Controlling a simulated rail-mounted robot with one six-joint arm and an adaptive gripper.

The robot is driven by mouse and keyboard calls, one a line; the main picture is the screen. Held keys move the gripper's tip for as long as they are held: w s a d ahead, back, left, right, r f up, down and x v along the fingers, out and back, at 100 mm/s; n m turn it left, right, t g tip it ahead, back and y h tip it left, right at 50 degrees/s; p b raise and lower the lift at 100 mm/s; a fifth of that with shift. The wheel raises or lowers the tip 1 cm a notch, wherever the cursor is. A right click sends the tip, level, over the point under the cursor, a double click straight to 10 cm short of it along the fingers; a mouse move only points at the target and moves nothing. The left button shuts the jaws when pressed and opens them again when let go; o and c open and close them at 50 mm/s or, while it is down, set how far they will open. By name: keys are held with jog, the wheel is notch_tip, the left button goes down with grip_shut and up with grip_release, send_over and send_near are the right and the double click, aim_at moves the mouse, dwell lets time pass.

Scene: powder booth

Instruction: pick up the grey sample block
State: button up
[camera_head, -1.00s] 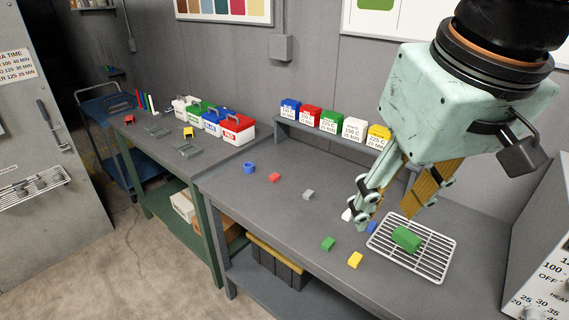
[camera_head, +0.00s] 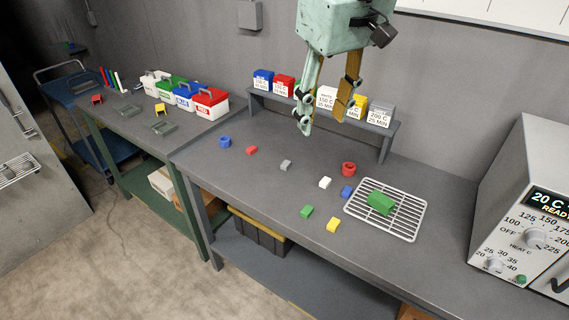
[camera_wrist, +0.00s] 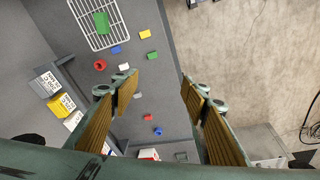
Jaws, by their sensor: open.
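The grey sample block (camera_head: 286,165) lies on the grey bench, between a red block on its left and a white block on its right. My gripper (camera_head: 322,120) is open and empty, raised above the bench, up and to the right of the block in the head view. In the wrist view my gripper's (camera_wrist: 160,88) two fingers stand wide apart. There the grey block (camera_wrist: 137,95) shows small beside the left fingertip and is partly hard to make out. Nothing lies between the fingers.
Red (camera_head: 252,150), white (camera_head: 325,183), blue (camera_head: 347,192), green (camera_head: 307,212) and yellow (camera_head: 333,225) blocks lie around it. A blue ring (camera_head: 225,142) and red ring (camera_head: 348,169) stand nearby. A wire rack (camera_head: 410,220) holds a green block. A shelf (camera_head: 385,142) with boxes is behind.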

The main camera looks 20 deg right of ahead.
jog(key=w+f+n+p, duration=0.15)
jog(key=w+f, duration=0.25)
jog(key=w, duration=0.9)
jog(key=n+g+p, duration=0.3)
jog(key=n+p, duration=0.1)
jog(key=n, duration=0.1)
send_over(286, 163)
notch_tip(286, 163, down, 24)
jog(key=shift+a+f, duration=0.1)
jog(key=shift+f, duration=0.1)
jog(key=shift+f, duration=4.2)
jog(key=shift+f, duration=0.1)
jog(key=shift+f, duration=2.5)
